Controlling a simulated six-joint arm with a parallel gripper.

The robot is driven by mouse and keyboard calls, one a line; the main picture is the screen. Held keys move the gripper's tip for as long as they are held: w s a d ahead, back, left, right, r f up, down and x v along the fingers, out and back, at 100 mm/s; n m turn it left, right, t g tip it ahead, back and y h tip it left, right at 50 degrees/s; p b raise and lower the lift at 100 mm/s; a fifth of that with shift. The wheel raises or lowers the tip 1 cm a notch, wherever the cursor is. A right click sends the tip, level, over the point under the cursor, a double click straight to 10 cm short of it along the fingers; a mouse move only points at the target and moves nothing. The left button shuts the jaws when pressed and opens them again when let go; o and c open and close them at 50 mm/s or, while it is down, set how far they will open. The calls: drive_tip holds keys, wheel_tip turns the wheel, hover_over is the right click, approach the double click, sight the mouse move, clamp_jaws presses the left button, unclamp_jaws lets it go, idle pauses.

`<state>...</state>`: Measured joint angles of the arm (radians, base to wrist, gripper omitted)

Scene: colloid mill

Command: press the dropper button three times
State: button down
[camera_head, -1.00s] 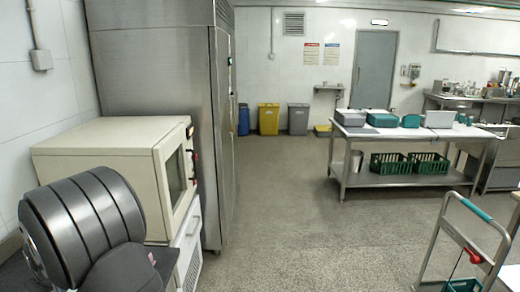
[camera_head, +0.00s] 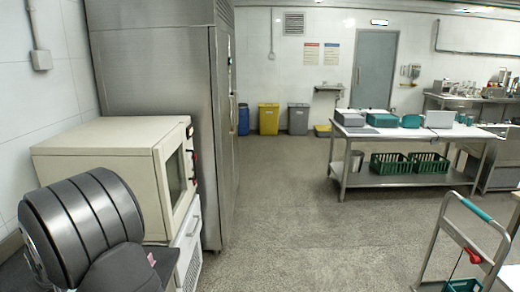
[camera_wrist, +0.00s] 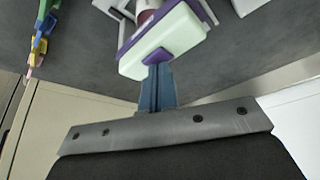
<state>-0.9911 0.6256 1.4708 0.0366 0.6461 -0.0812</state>
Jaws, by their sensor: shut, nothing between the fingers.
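In the wrist view, a pale green and purple block-shaped device (camera_wrist: 178,38), which I take to be the dropper, lies at the top centre on a dark grey surface. A small purple patch, perhaps its button (camera_wrist: 157,56), shows on the near side. My gripper (camera_wrist: 156,66) is shut and empty, its blue fingers together. Their tips reach the purple patch and partly cover it; I cannot tell whether they press it or only overlap it. The head view does not show the dropper or my fingertips.
In the wrist view, coloured pieces (camera_wrist: 40,38) lie at upper left. In the head view, a cream oven-like cabinet (camera_head: 95,165) and a steel cabinet (camera_head: 155,110) stand at left. A steel table (camera_head: 400,180) with green crates and a trolley (camera_head: 440,235) stand right. The middle floor is open.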

wheel_tip(320, 180, up, 8)
drive_tip(key=shift+f, duration=0.25)
idle(0.7)
idle(0.4)
drive_tip(key=shift+f, duration=2.95)
drive_tip(key=shift+f, duration=0.85)
idle(0.6)
wheel_tip(320, 180, up, 8)
drive_tip(key=shift+f, duration=0.2)
idle(1.0)
idle(0.3)
